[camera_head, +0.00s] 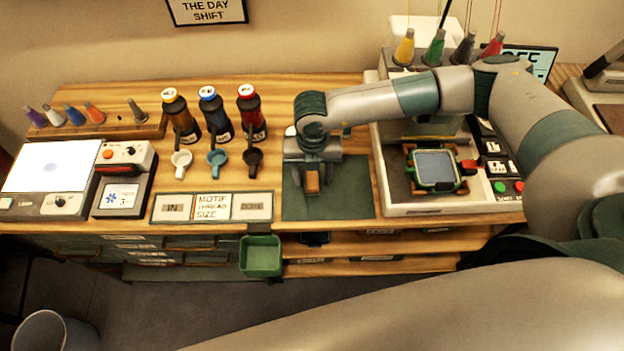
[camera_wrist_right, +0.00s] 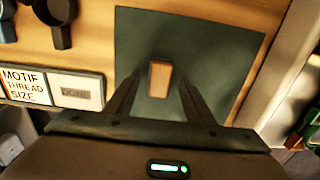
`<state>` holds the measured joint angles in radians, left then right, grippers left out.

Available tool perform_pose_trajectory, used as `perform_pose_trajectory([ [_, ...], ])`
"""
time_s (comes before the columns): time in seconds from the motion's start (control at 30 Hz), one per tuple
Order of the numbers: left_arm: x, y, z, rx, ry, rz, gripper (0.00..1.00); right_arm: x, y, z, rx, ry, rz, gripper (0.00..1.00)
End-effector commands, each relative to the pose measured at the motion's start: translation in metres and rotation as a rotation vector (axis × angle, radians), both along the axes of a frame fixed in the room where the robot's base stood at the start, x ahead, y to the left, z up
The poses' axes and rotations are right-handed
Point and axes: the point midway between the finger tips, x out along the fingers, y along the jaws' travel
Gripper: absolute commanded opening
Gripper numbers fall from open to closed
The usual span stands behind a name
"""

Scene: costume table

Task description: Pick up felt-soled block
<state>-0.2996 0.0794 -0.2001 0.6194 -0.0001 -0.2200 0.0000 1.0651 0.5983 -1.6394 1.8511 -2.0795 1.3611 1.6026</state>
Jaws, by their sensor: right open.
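The felt-soled block (camera_head: 312,183) is a small tan wooden block on a dark green mat (camera_head: 349,190) on the table. In the right wrist view the block (camera_wrist_right: 159,78) stands between and slightly beyond the fingertips, with the mat (camera_wrist_right: 215,50) around it. My right gripper (camera_head: 312,172) is open above the mat, its fingers (camera_wrist_right: 160,82) on either side of the block with a gap on each side. I cannot tell whether the felt sole is there, as the block's underside is hidden. My left gripper is not in view.
Left of the mat are label plates (camera_head: 212,207) and several bottles with small cups, including a dark cup (camera_head: 253,158). On the right stands a white machine (camera_head: 392,188) with a green-framed hoop (camera_head: 435,170). A green bin (camera_head: 261,257) hangs at the table's front edge.

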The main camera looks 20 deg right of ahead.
Motion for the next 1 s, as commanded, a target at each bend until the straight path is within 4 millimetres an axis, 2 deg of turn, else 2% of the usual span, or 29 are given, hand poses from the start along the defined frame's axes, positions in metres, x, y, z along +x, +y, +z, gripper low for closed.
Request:
perform_pose_trajectory([
  [0.33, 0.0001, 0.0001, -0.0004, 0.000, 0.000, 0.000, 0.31, 0.0000, 0.0002, 0.0001, 0.000, 0.000, 0.000, 0.48],
  [0.37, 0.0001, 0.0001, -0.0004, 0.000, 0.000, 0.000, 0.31, 0.0000, 0.0002, 0.0001, 0.000, 0.000, 0.000, 0.46],
  [0.53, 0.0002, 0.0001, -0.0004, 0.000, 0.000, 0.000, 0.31, 0.0000, 0.0002, 0.0002, 0.000, 0.000, 0.000, 0.05],
  [1.0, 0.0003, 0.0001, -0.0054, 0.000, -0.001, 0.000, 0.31, 0.0004, 0.0007, 0.0057, 0.002, -0.002, 0.000, 0.04],
])
